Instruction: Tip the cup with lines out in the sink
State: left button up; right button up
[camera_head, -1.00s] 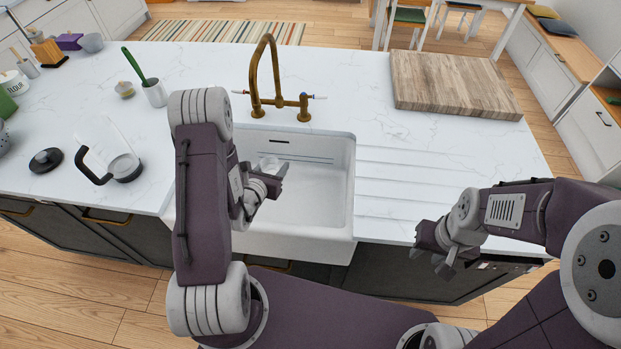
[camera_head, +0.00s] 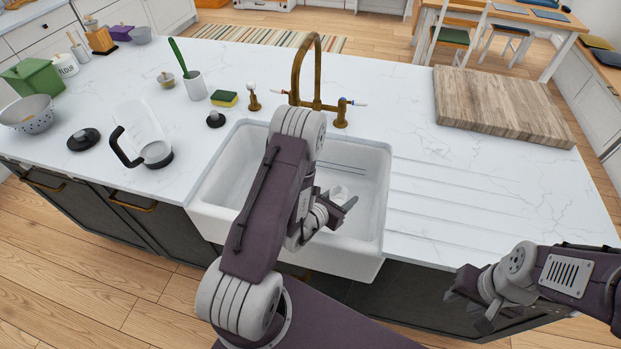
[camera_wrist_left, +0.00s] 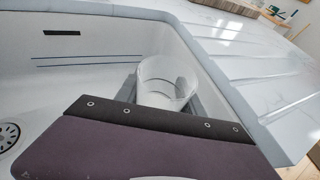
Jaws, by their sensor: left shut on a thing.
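The white sink (camera_head: 375,215) is set into the counter, and its inside also shows in the left wrist view (camera_wrist_left: 110,75). My left gripper (camera_head: 338,208) is inside the sink outline, towards its right side. It is shut on a pale cup (camera_head: 340,191). In the left wrist view the cup (camera_wrist_left: 163,78) sits between the grey fingers, with thin dark lines on it. Its lower part is hidden by my gripper, and I cannot tell its exact tilt or contents. My right gripper (camera_head: 468,308) is open and empty in front of the counter, right of the sink.
A brass tap (camera_head: 312,75) stands behind the sink. A wooden board (camera_head: 500,105) lies at the back right. A sponge (camera_head: 224,98), a black knob-like item (camera_head: 215,119) and a glass jug (camera_head: 145,140) stand left of the sink. The grooved drainer (camera_head: 450,200) on the right is clear.

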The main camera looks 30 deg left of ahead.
pick_arm(q)
jog(key=shift+w+a+f+n, duration=0.15)
jog(key=shift+a+f+n, duration=0.1)
jog(key=shift+a+n, duration=0.2)
jog(key=shift+n+h+p, duration=0.25)
jog(key=shift+h+p, duration=0.05)
jog(key=shift+p, duration=0.05)
jog(key=shift+w+a+r+n+g+h+p, duration=0.25)
jog(key=shift+a+r+n+h+p, duration=0.2)
jog(key=shift+a+n+h+p, duration=0.45)
jog(key=shift+w+a+r+n+g+h+p, duration=0.2)
jog(key=shift+a+r+n+h+p, duration=0.2)
jog(key=shift+n+p, duration=0.25)
jog(key=shift+w+a+r+n+g+h+p, duration=0.15)
jog(key=shift+a+r+n+h+p, duration=0.2)
jog(key=shift+n+p, duration=0.3)
jog(key=shift+s+d+r+n+h+p, duration=0.2)
jog(key=shift+r+n+h+p, duration=0.1)
jog(key=shift+r+n+h, duration=0.25)
jog(key=shift+r+n+h, duration=0.65)
jog(key=shift+n+h, duration=0.15)
jog(key=shift+n, duration=0.45)
jog(key=shift+w+a+r+n+h, duration=0.25)
jog(key=shift+a+r+n+h, duration=0.2)
jog(key=shift+a+n, duration=0.25)
dwell(1.0)
jog(key=shift+a+r+n+h, duration=0.1)
jog(key=shift+r+n+h, duration=0.25)
jog(key=shift+n, duration=0.45)
dwell(0.7)
